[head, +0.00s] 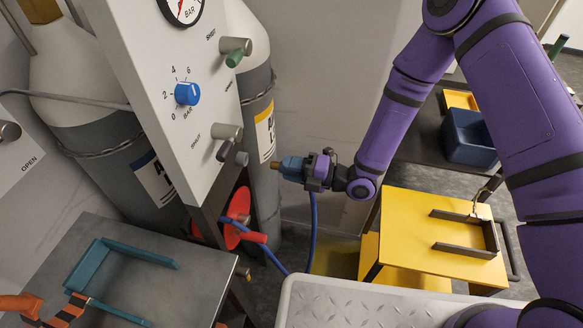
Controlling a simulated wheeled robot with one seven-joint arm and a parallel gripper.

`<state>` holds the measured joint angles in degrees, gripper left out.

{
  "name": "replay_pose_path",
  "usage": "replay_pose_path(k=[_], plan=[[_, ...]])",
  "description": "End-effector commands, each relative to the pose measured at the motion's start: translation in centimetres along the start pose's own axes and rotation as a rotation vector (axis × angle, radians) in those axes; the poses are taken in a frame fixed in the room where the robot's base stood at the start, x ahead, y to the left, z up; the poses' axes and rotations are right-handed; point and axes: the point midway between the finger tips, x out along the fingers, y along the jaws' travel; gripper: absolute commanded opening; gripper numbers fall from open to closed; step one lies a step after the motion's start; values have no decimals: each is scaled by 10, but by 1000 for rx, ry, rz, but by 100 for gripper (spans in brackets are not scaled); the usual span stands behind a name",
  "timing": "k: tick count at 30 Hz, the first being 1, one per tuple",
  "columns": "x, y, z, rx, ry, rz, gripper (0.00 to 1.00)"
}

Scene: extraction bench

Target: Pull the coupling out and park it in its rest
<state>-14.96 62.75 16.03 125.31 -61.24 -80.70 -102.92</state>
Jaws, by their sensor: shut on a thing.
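My gripper (320,170) is shut on the blue coupling (293,167) near the middle of the head view. The coupling lies about level, its brass-coloured tip pointing left toward the white panel (150,90). In the picture, a gap shows between that tip and the grey fitting (229,143) low on the panel. A blue hose (314,225) hangs below my gripper and curves toward a red reel (238,210). I cannot tell which holder is the coupling's rest: a teal U-shaped bracket (88,266) sits on the grey bench, and a dark bracket (468,249) on the yellow cart.
Grey gas cylinders (100,130) stand behind the panel. The panel carries a blue knob (187,94), a gauge and an upper fitting with a green end (235,58). The yellow cart (410,215) stands right, a dark blue bin (468,137) behind it. A ridged plate (350,305) fills the front.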

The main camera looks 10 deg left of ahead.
Motion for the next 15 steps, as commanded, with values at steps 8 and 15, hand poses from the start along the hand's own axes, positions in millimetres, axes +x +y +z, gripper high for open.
replay_pose_path(k=[8, 15], plan=[[3, 0, 0, -3, 0, 0, 0], [20, 0, 0, -2, -1, 2, 0]])
